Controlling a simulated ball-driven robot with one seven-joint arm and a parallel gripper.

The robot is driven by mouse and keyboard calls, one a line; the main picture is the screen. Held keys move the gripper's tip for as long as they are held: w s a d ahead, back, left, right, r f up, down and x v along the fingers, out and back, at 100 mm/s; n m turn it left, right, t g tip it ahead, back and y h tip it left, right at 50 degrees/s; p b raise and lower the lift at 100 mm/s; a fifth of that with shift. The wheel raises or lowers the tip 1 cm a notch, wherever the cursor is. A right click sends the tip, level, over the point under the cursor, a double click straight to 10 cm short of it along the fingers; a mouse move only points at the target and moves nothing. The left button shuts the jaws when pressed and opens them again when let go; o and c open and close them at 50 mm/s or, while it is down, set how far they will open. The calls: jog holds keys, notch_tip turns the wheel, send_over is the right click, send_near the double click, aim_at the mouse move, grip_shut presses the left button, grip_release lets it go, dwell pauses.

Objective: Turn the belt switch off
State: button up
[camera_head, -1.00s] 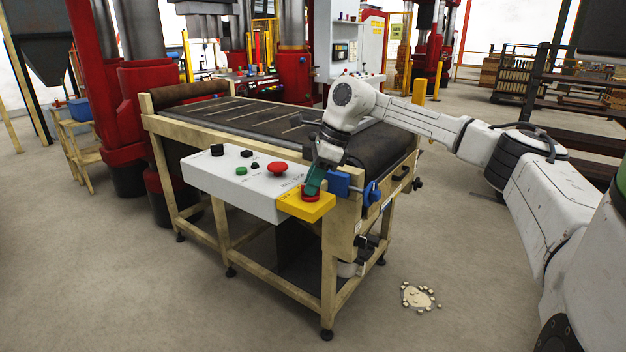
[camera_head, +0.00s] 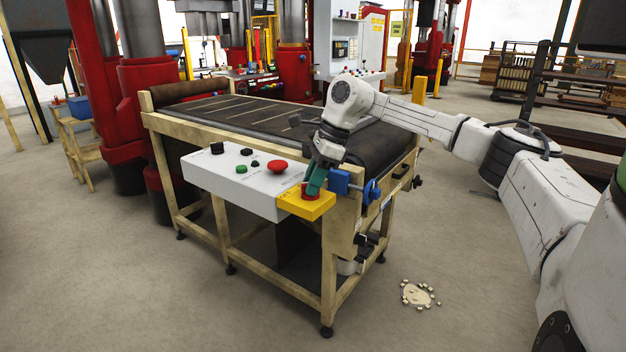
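The belt switch is a yellow box (camera_head: 322,208) with a red knob (camera_head: 309,195) on top, at the front right corner of the conveyor frame. My gripper (camera_head: 315,187) comes down from above with its teal fingertips at the red knob. They partly hide the knob, and I cannot tell whether the fingers are closed on it or only resting there. The knob's exact setting is hard to read. The conveyor belt (camera_head: 240,120) is dark, with light cross strips, and runs behind the switch.
A white control panel (camera_head: 225,190) left of the switch carries a red mushroom button (camera_head: 277,167), a green button (camera_head: 241,169) and black knobs. A blue clamp (camera_head: 340,182) sits just right of my fingertips. A pale spill (camera_head: 417,294) with crumbs lies on the floor.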

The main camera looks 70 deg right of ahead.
jog(key=shift+o, duration=0.7)
jog(key=shift+f, duration=0.1)
jog(key=shift+r, duration=0.2)
jog(key=v, duration=1)
jog(key=shift+s+r, duration=0.15)
jog(key=shift+r, duration=0.05)
jog(key=shift+d, duration=0.15)
